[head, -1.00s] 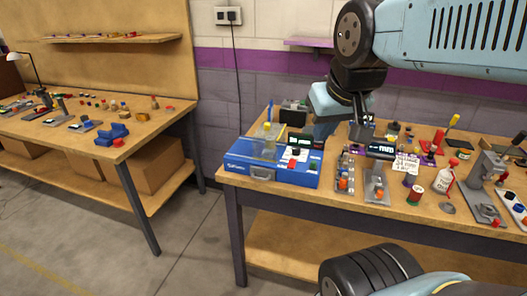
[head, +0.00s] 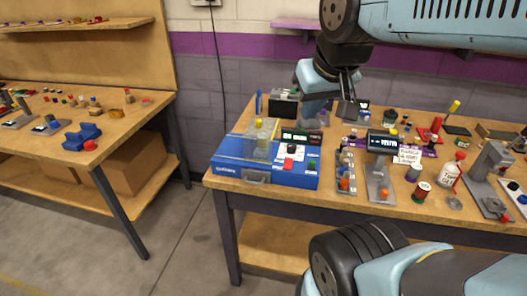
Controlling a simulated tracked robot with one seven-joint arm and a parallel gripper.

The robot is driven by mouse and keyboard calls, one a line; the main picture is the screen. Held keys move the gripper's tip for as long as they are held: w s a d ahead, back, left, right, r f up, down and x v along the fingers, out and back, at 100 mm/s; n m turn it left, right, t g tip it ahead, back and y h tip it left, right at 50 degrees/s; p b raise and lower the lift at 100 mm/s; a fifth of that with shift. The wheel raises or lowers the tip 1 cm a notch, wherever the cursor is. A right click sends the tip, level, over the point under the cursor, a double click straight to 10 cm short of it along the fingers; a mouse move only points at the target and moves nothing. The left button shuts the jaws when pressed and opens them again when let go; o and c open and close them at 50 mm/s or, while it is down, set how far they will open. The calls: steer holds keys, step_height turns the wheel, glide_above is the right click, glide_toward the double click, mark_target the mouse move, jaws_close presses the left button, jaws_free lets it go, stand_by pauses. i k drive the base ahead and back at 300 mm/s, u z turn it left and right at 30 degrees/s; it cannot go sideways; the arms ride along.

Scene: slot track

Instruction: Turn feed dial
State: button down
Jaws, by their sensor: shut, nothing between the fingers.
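The blue machine (head: 228,171) stands at the left end of the right-hand workbench. It has a clear cover (head: 262,140), a dark display (head: 301,136), a red button (head: 289,162) and a green knob (head: 311,165). Small dark and white controls sit near the red button; I cannot tell which one is the feed dial. My gripper (head: 348,108) points down above the back of the bench, right of and behind the machine. It is shut, empty and apart from the machine. My arm hides part of the wall and the bench's back.
Right of the machine are a grey button strip (head: 345,176), a grey stand with a display (head: 381,166), a red-and-white bottle (head: 452,170) and a grey press (head: 488,185). A second bench (head: 135,125) stands at left. Open floor (head: 175,235) lies between the benches.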

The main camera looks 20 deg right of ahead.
mark_target(291, 149)
steer(key=z, duration=0.5)
steer(key=k, duration=1.1)
steer(key=z, duration=0.95)
steer(key=i, duration=1.2)
steer(key=u, duration=0.45)
